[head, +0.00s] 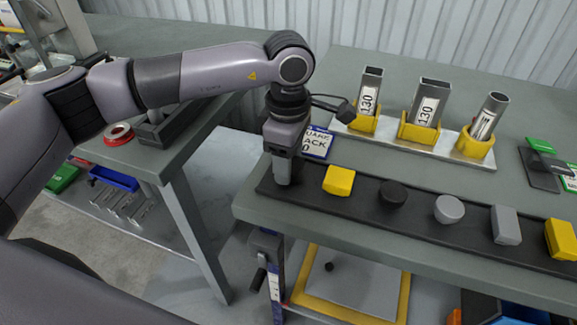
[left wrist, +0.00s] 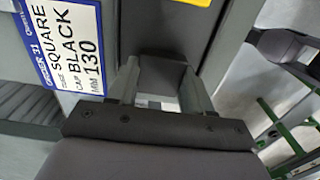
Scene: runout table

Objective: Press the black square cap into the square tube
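My left gripper (head: 283,182) points down at the left end of the dark strip (head: 310,196) on the table. In the left wrist view its fingers (left wrist: 160,85) are on either side of a dark, square-looking piece, the black square cap (left wrist: 163,72), and appear closed on it. The head view hides this cap behind the gripper; I cannot tell whether it is off the strip. The square tube (head: 371,82), open at the top and labelled 130, stands in a yellow holder (head: 362,123) at the left of the rack. My right gripper is not in view.
On the strip lie a yellow cap (head: 339,180), black round cap (head: 392,196), grey round cap (head: 448,209), grey cap (head: 506,225) and another yellow cap (head: 560,239). A wider tube (head: 431,90) and round tube (head: 495,105) share the rack. An order card (head: 317,143) reads square, black, 130.

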